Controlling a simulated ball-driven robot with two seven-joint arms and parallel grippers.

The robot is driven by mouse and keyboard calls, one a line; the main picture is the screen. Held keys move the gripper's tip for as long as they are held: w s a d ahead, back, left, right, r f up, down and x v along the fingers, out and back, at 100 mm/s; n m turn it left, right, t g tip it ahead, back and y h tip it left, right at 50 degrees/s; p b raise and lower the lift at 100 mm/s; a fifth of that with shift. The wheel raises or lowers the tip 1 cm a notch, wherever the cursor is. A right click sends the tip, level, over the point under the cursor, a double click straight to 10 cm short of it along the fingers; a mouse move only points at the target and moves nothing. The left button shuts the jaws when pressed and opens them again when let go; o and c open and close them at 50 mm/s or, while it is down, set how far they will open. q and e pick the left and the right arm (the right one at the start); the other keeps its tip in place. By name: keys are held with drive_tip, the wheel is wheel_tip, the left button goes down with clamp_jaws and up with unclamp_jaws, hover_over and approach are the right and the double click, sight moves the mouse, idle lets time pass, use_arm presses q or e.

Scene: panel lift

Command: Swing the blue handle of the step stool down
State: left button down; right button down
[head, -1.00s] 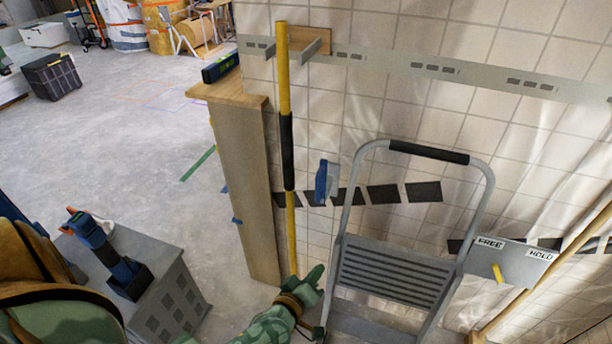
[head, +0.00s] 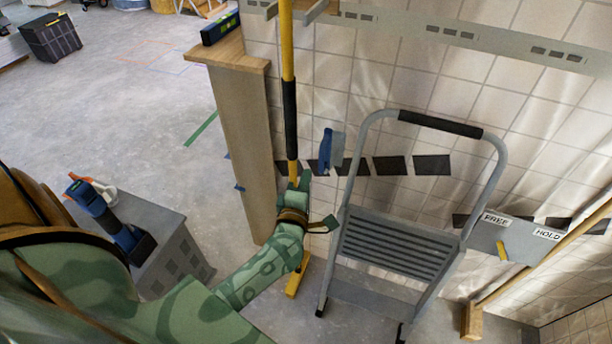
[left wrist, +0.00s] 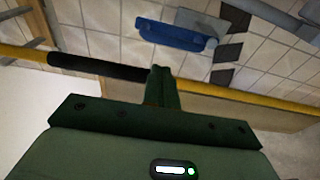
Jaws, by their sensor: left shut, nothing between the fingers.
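The grey step stool (head: 400,243) stands open against the tiled wall, with a black grip (head: 434,123) on its top bar. I see no blue handle clearly on the stool. A blue piece with a grey plate (head: 326,150) is by the wall, left of the stool; it also shows in the left wrist view (left wrist: 175,35). I cannot tell whether it joins the stool. My left gripper (head: 300,182) is shut and empty, below and left of the blue piece, apart from it. In the left wrist view its fingers (left wrist: 159,78) overlap the yellow pole. My right gripper is out of view.
The yellow pole (head: 287,60) with a black sleeve stands upright beside my left gripper. A wooden post (head: 243,140) is left of it. A grey plate marked FREE and HOLD, with a yellow lever (head: 502,250), is right of the stool. A grey box (head: 160,225) carries a blue tool.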

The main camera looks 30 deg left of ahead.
sight(320, 156)
use_arm(q)
drive_tip(key=b+x, duration=0.1)
drive_tip(key=x, duration=0.6)
drive_tip(key=shift+w, duration=0.2)
drive_tip(key=shift+w+d+m, duration=0.1)
drive_tip(key=shift+d+m, duration=0.3)
drive_tip(key=shift+m, duration=0.1)
drive_tip(key=shift+w+d+r+m+p, duration=0.1)
drive_tip(key=shift+d+r+m+p, duration=0.05)
drive_tip(key=shift+d+m+p, duration=0.35)
drive_tip(key=w+d+f+m+t+h+b, duration=0.2)
drive_tip(key=d+f+m, duration=0.6)
drive_tip(key=m, duration=1)
drive_tip(key=shift+w+d+f+b, duration=0.15)
drive_tip(key=shift+d+f+b, duration=0.15)
drive_tip(key=shift+d+b, duration=0.45)
drive_tip(key=shift+f, duration=0.1)
